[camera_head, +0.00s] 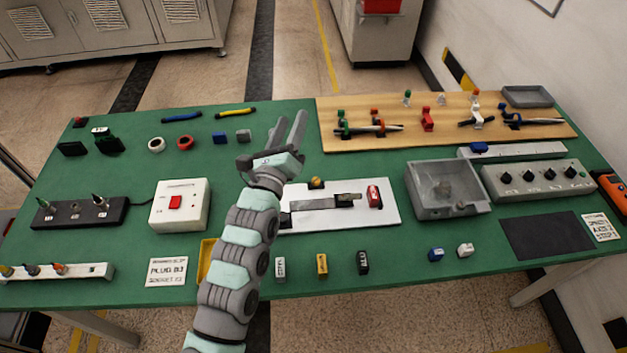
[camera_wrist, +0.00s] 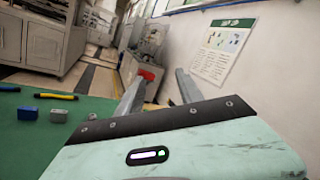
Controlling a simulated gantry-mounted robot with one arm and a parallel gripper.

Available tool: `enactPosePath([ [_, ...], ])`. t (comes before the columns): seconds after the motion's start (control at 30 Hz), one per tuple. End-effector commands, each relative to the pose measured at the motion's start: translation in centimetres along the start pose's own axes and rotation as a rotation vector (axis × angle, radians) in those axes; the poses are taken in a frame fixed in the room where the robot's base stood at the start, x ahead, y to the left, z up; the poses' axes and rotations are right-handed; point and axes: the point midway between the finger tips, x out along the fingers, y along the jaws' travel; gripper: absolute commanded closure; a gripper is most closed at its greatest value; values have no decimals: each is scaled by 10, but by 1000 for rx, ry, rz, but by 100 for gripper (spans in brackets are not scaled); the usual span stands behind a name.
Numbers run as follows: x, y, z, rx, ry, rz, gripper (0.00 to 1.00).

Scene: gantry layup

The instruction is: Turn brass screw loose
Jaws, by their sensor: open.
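A small round brass-coloured screw head (camera_head: 316,183) sits at the back edge of a white plate (camera_head: 300,217) near the middle of the green table. The plate also bears a dark sliding bar with a metal block (camera_head: 347,200) and a red part (camera_head: 374,196). My gripper (camera_head: 289,120) is open and empty, raised above the table and pointing away to the back, left of and behind the screw. My arm hides the plate's left end. In the wrist view my two fingers (camera_wrist: 156,80) stand apart with nothing between them; the screw is not visible there.
A white box with a red switch (camera_head: 180,206) stands left of my arm. A grey tray (camera_head: 447,212) and a knob panel (camera_head: 537,180) stand right of the plate. A wooden board (camera_head: 440,138) with clamps lies behind. Small blocks (camera_head: 322,265) line the front.

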Motion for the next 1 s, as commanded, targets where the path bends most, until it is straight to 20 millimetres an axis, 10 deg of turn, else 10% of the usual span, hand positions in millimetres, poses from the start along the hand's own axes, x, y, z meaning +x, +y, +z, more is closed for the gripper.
enactPosePath([
  [0.1, -40, 26, -90, 286, 267, 81, 57],
  [0.3, -93, 62, -162, 561, 513, 149, 57],
  [0.57, -91, 71, -178, 604, 547, 155, 57],
  [1.0, -28, 92, -209, 596, 540, 155, 57],
])
